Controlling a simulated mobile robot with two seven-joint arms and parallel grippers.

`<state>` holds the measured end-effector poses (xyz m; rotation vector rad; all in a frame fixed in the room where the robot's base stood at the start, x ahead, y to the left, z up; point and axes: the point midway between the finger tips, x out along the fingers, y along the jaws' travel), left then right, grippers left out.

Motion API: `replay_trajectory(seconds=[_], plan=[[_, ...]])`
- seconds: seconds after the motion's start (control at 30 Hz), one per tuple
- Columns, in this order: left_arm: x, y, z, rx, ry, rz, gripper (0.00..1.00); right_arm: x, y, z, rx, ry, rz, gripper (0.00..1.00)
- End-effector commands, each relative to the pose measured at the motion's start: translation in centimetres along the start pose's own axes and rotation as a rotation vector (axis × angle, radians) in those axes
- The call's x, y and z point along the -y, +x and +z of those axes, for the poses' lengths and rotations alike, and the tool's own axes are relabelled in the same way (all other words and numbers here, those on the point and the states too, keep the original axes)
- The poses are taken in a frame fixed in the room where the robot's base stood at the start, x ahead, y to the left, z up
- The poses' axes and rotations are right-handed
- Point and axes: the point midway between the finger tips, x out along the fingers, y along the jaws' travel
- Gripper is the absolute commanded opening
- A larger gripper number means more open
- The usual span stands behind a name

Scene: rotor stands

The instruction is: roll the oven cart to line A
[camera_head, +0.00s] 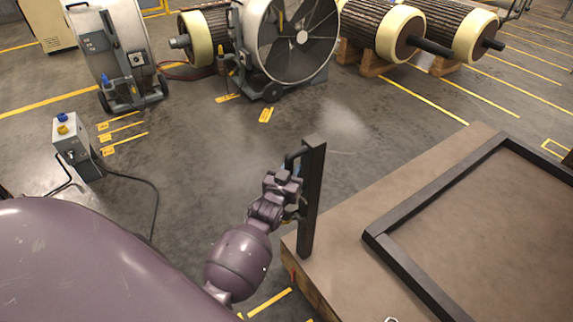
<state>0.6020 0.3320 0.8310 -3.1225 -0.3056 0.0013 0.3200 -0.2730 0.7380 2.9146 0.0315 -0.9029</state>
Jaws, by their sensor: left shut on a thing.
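The oven cart (348,216) fills the lower right, a flat brown deck with a raised dark frame (405,275) on it. A dark upright post (312,205) stands at its near left corner, with a black handle (292,157) near the top. My left gripper (290,182) is at this post and shut on the handle; the fingers are partly hidden. My right gripper is not in view. I cannot tell which floor line is line A; the tags are too small to read.
Two large fans, one grey (112,45) and one dark-bladed (292,38), stand at the back. Wound rotors (380,25) rest on wooden blocks behind. A grey control box (76,145) with a cable is at left. The grey floor between is clear.

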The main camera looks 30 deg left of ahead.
Motion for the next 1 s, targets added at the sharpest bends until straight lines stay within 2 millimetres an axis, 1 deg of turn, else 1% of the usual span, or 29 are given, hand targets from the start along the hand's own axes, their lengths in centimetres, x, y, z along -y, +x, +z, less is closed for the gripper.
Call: replay_trajectory(seconds=[0.13, 0.5, 0.53, 0.6, 0.87, 1.0], plan=[[-0.27, -0.3, 0.03, 0.002, 0.0, -0.003, 0.0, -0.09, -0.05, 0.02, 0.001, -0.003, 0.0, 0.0], [-0.31, -0.34, 0.06, 0.001, 0.001, -0.003, 0.0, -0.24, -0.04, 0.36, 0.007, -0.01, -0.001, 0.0], [-0.31, -0.34, 0.06, 0.001, 0.001, -0.003, 0.28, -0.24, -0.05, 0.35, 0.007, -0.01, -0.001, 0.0], [-0.32, -0.34, 0.04, 0.001, 0.001, -0.003, 0.36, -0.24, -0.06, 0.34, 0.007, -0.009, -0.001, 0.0], [-0.36, -0.36, -0.02, 0.0, 0.001, -0.002, 0.36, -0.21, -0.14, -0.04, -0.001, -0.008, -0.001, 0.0], [-0.35, -1.04, -0.06, -0.001, 0.001, -0.002, 0.36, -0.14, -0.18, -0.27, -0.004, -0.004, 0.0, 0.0]])
